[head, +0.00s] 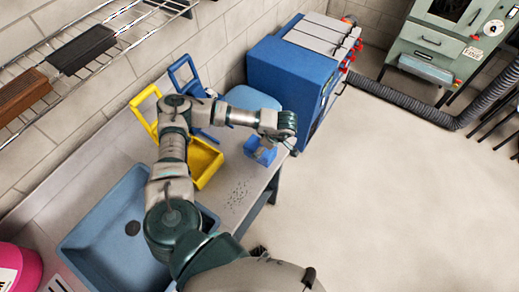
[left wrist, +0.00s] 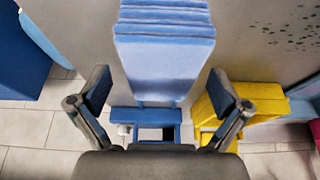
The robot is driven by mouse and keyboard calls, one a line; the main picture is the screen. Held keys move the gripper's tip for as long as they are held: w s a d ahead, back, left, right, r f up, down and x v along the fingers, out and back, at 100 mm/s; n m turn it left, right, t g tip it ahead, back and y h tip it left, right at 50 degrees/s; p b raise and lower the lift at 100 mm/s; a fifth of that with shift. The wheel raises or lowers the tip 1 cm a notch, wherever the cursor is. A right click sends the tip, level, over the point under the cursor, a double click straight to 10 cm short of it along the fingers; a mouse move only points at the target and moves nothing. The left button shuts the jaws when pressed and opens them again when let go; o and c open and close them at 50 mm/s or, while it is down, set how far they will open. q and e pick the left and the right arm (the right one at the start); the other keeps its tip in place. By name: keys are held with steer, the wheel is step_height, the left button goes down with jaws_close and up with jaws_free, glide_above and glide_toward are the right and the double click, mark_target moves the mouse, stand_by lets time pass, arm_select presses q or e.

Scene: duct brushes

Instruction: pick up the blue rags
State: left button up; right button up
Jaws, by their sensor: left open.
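The blue rags (left wrist: 163,62) form a light blue folded stack, with its layered edges at the top of the left wrist view. In the head view a light blue part of the stack (head: 250,96) shows behind my left forearm, which hides some of it. My left gripper (left wrist: 160,84) is open, its fingers apart on either side of the stack, with nothing held. In the head view my left gripper (head: 270,148) is over the table's far end. A blue patch shows there; I cannot tell whether it is rag. My right gripper is not in view.
Blue (head: 190,78) and yellow (head: 205,160) dustpan-like items stand beside the rags. A blue machine (head: 290,75) is close behind. A blue sink basin (head: 105,235) lies nearer. Dark specks (head: 237,192) mark the table. A wire shelf (head: 100,38) hangs at the wall.

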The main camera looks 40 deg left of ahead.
arm_select(q)
step_height(320, 180, down, 2)
steer(key=shift+s+a, duration=0.1)
steer(key=shift+a+f, duration=0.3)
steer(key=shift+a, duration=0.2)
steer(key=shift+d, duration=0.1)
steer(key=shift+d, duration=0.3)
steer(key=shift+a, duration=0.25)
steer(key=c, duration=1.3)
